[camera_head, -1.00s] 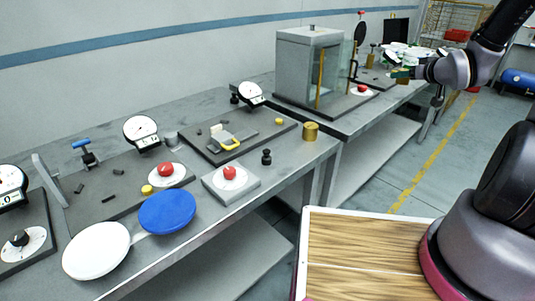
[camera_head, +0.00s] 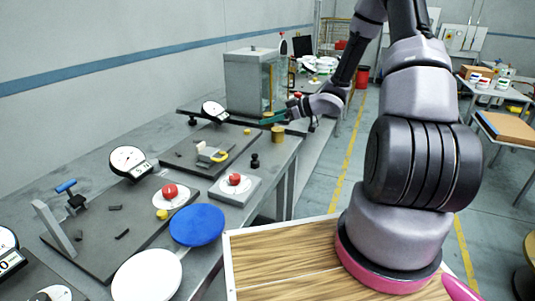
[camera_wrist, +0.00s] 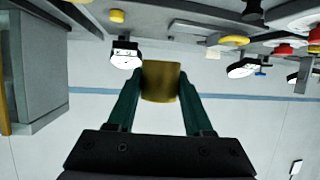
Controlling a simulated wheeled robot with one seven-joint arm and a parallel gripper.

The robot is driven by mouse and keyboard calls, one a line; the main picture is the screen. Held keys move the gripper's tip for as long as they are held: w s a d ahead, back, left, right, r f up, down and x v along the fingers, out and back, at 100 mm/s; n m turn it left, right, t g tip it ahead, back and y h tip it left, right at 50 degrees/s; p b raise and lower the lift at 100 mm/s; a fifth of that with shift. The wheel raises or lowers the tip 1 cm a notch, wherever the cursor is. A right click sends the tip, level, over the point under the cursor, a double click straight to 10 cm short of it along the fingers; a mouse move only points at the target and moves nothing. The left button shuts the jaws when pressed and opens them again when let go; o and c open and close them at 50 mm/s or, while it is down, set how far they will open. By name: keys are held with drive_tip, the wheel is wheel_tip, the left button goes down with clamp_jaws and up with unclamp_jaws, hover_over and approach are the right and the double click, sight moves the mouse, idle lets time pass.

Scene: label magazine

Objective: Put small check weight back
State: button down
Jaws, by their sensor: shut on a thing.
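The check weight, a brass-coloured cylinder (camera_wrist: 160,82), sits between my two green fingertips in the wrist view, which shows the scene upside down. My gripper (camera_head: 268,118) is shut on it and held above the far right part of the nearer bench.
A glass-sided cabinet (camera_head: 250,80) stands behind my gripper. A dark board (camera_head: 190,150) with a dial gauge (camera_head: 213,110) and a yellow-handled tool (camera_head: 219,156) lies to the left. A black knobbed piece (camera_head: 255,160) and a grey plate with a red knob (camera_head: 235,180) are nearer.

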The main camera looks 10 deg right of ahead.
hover_over(269, 152)
drive_tip(key=shift+n+y, duration=0.3)
drive_tip(key=f, duration=0.5)
drive_tip(key=shift+s+a+f, duration=0.15)
drive_tip(key=shift+a+f, duration=0.05)
drive_tip(key=shift+f, duration=2.7)
drive_tip(key=shift+d+f, duration=0.1)
drive_tip(key=shift+c, duration=1.5)
unclamp_jaws()
drive_tip(key=shift+f, duration=0.1)
drive_tip(key=shift+g, duration=0.3)
